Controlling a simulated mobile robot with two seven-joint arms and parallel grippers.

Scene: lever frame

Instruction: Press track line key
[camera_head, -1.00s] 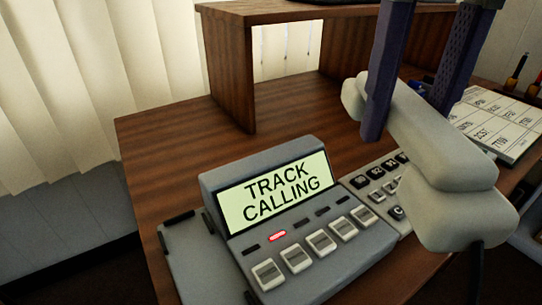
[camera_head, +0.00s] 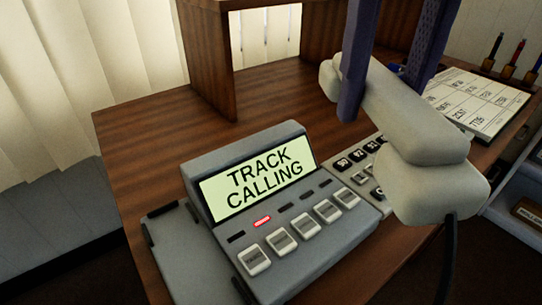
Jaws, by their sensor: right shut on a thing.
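The grey phone console (camera_head: 300,265) sits on the wooden desk, its screen (camera_head: 258,182) reading "TRACK CALLING". A row of several pale keys (camera_head: 303,226) runs along its front; their labels are too small to read. A red lamp (camera_head: 262,222) glows above the second key from the left (camera_head: 280,242); the other lamps are dark. My right gripper (camera_head: 384,96) has its two blue-purple fingers shut on a pale handset (camera_head: 420,130), held above the right side of the console and hiding part of the keypad (camera_head: 355,160). My left gripper is not in view.
A cord (camera_head: 449,255) hangs from the handset. A card with a printed grid (camera_head: 480,100) lies at the right, near a pen holder (camera_head: 505,70). A wooden shelf (camera_head: 207,60) stands behind. The desk (camera_head: 140,150) left of the console is bare.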

